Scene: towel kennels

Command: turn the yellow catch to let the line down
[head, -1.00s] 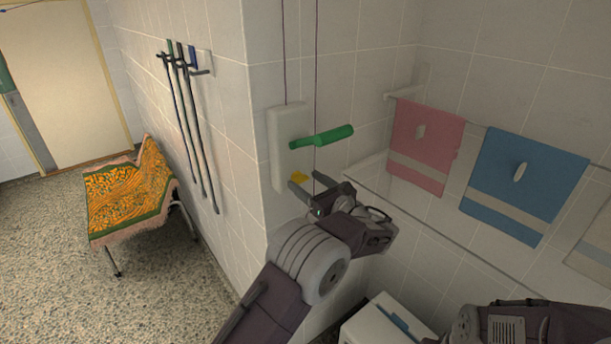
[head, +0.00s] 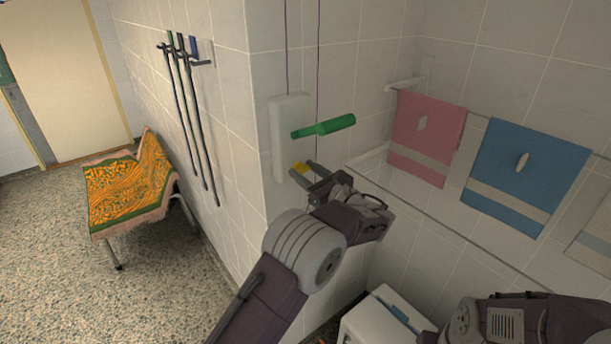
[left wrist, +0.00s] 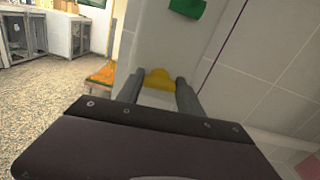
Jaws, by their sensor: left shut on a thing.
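The yellow catch (head: 300,168) sits low on a white wall box (head: 278,150) at the wall's corner. A green crank handle (head: 325,126) sticks out to the right above it. My left gripper (head: 308,170) is at the catch, shut on it. In the left wrist view the catch (left wrist: 158,79) lies between the two fingers. A thin purple line (head: 286,50) runs up from the box, and a second one hangs just right of it. My right gripper is out of view.
Leads hang on wall hooks (head: 192,62) left of the corner. An orange-patterned cover lies on a bench (head: 130,195) at the left. A white box with a blue handle (head: 385,320) stands below the towels. Open floor lies at the lower left.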

